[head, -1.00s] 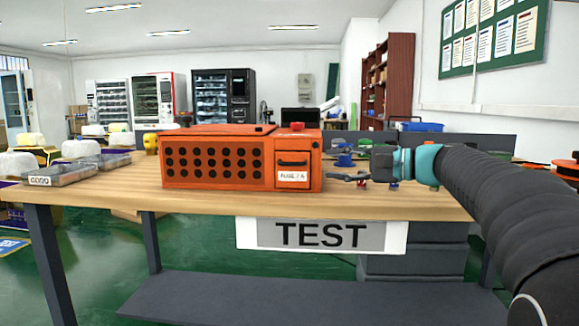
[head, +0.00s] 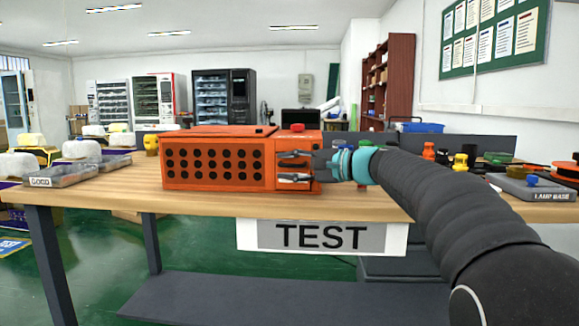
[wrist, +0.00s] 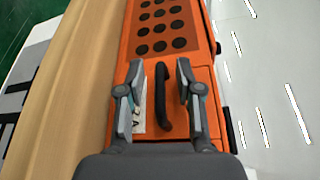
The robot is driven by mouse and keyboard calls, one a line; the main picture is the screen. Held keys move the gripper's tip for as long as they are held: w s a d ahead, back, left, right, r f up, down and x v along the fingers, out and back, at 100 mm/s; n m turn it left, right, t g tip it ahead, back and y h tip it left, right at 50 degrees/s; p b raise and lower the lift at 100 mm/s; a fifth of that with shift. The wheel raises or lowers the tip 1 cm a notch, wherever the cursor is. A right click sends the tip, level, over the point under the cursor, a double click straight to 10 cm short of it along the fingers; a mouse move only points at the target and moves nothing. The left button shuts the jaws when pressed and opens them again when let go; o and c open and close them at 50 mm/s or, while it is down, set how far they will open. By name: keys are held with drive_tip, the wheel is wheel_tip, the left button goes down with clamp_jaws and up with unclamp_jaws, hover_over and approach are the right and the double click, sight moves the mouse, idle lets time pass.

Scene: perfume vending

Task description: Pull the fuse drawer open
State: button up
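The fuse drawer is the right-hand front panel of the orange box (head: 213,166). Its orange front (wrist: 177,122), black bar handle (wrist: 163,95) and white label (wrist: 139,112) show in the wrist view; the gripper partly covers the label. The drawer looks flush with the box. My gripper (head: 295,167) is in front of the drawer in the head view and hides most of it. In the wrist view my gripper (wrist: 158,82) is open, with one finger on each side of the handle. I see gaps between the fingers and the handle.
The box stands on a wooden table (head: 210,205) with a TEST sign on its front edge. A GOOD tray (head: 62,176) is at the left. Coloured parts and a grey lamp base (head: 535,188) are at the right. The tabletop directly before the box is clear.

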clamp_jaws()
drive_tip(key=s+b, duration=0.5)
drive_tip(key=s, duration=0.6)
drive_tip(key=shift+a+b, duration=0.15)
drive_tip(key=shift+b, duration=0.2)
drive_tip(key=shift+f, duration=0.1)
unclamp_jaws()
